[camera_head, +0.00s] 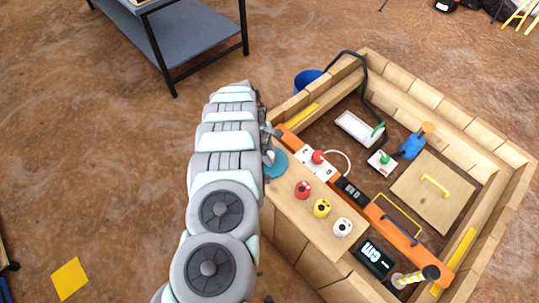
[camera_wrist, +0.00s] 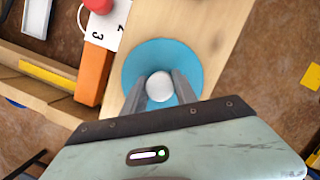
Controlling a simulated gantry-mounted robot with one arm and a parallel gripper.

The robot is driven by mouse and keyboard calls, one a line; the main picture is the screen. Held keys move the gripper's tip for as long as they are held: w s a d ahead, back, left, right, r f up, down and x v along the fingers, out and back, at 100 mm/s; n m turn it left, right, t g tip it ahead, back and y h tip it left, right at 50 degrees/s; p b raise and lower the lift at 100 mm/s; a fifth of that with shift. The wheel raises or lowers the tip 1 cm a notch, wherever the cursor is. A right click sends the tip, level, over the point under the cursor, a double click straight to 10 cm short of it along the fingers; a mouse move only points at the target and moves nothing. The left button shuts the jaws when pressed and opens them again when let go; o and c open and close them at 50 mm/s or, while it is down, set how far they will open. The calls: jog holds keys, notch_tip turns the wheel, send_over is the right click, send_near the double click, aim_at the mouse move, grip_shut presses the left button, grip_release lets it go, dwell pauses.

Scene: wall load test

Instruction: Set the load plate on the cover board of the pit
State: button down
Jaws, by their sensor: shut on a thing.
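The load plate (camera_wrist: 140,62) is a round blue disc with a white knob (camera_wrist: 160,86) at its middle. In the head view the plate (camera_head: 277,164) is at the far left end of the wooden bench (camera_head: 312,222), partly hidden by my arm. My gripper (camera_wrist: 161,84) is shut on the white knob, one finger on each side. I cannot tell if the plate touches the bench. The cover board (camera_head: 420,205) is a square wooden panel with a yellow handle (camera_head: 435,185), lying inside the pit (camera_head: 480,135) at the right, well apart from my gripper.
An orange beam (camera_head: 400,236) with a black handle and displays lies between bench and pit. A white tray (camera_head: 357,128) and blue jug (camera_head: 412,146) are in the pit.

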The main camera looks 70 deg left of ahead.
jog(key=shift+w+a+r, duration=0.1)
jog(key=c, duration=1)
grip_release()
jog(key=shift+o, duration=0.2)
jog(key=p+v, duration=0.1)
jog(key=v, duration=1.1)
jog(key=shift+p, duration=0.4)
